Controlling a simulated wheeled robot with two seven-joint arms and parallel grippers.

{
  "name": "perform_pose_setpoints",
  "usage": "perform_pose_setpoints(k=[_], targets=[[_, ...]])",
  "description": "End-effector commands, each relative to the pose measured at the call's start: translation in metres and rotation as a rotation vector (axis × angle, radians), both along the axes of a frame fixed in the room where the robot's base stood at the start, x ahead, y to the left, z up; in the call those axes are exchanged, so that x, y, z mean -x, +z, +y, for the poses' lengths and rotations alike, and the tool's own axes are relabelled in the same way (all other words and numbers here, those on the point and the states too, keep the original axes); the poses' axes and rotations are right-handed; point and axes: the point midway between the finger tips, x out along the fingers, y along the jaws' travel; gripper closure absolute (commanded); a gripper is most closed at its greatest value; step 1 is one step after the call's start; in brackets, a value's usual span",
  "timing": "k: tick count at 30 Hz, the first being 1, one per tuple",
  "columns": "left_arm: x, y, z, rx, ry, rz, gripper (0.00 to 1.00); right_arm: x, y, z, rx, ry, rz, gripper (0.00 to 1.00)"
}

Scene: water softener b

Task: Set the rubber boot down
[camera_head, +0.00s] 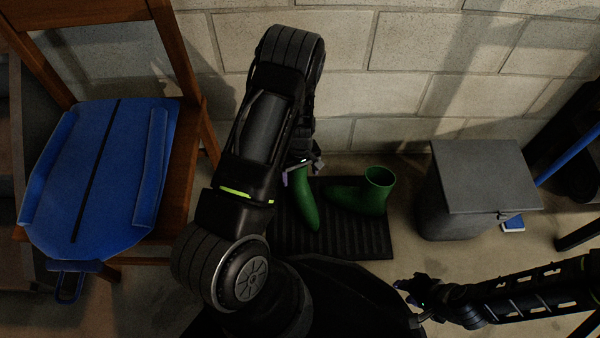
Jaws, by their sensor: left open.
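One green rubber boot (305,200) is at the black ribbed mat (350,242), just below my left gripper (303,163). Its upper end is partly hidden by the gripper and arm, and I cannot tell whether it touches the mat. My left gripper is open, close to the boot's upper end. A second green rubber boot (372,192) stands upright on the mat to the right, its opening up and its toe to the left. My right gripper (408,300) is low in the picture, away from both boots; its small dark jaws are unclear.
A grey lidded bin (480,180) stands right of the mat, with a small blue and white item (512,224) beside it. A wooden chair (182,70) bearing a blue folded item (100,180) is at the left. A block wall (400,90) closes the back.

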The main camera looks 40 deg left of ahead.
Motion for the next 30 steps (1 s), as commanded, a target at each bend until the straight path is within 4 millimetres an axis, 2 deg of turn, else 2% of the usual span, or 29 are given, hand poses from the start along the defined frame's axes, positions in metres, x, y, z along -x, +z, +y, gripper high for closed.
perform_pose_setpoints(k=[6,11,24,30], targets=[[0.0,0.002,0.0,0.0,0.0,0.0,0.16,0.0,0.002,0.0,0.0,0.0,0.0,0.64],[-0.001,0.017,0.0,0.0,0.0,-0.001,0.16,0.001,0.011,0.0,-0.001,0.001,0.003,0.64],[-0.001,0.103,0.0,-0.001,0.0,-0.003,0.16,0.008,0.052,-0.001,-0.005,0.011,0.022,0.64],[0.0,0.122,0.0,0.0,0.0,0.0,0.16,0.01,0.059,-0.001,-0.006,0.014,0.027,0.64]])
